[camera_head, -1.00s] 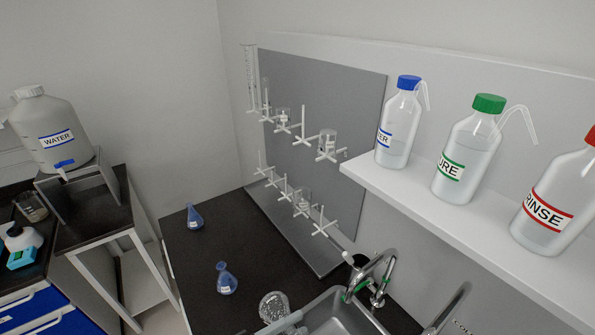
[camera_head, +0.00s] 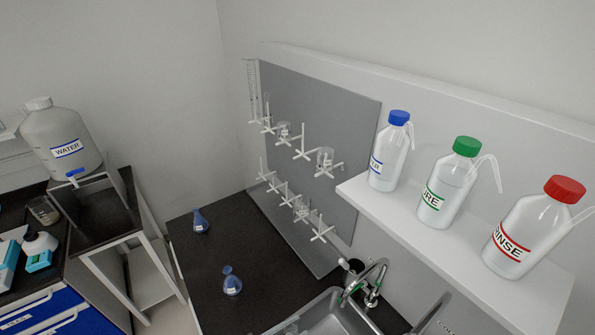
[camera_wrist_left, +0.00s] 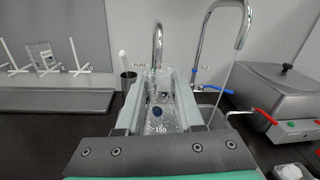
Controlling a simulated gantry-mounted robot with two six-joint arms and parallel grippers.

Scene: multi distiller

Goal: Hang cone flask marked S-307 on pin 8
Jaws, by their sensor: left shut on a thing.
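In the left wrist view, my left gripper (camera_wrist_left: 160,78) is shut on a clear glass vessel (camera_wrist_left: 161,104) between its two pale fingers. The vessel shows a printed "150" and a blue spot; no S-307 mark is readable, and its full shape is partly hidden. The grey pegboard (camera_head: 335,120) carries two rows of white pins. Some lower pins (camera_head: 318,228) look empty; pin numbers are not readable. My right gripper is not in view.
Two blue flasks (camera_head: 232,284) stand on the black counter (camera_head: 215,265). Clear glassware (camera_head: 325,158) hangs on some pins. A white shelf (camera_head: 400,210) with three wash bottles juts out to the right. Faucets (camera_head: 368,280) rise by the sink (camera_head: 335,315). A grey lidded bath (camera_wrist_left: 282,88) stands right.

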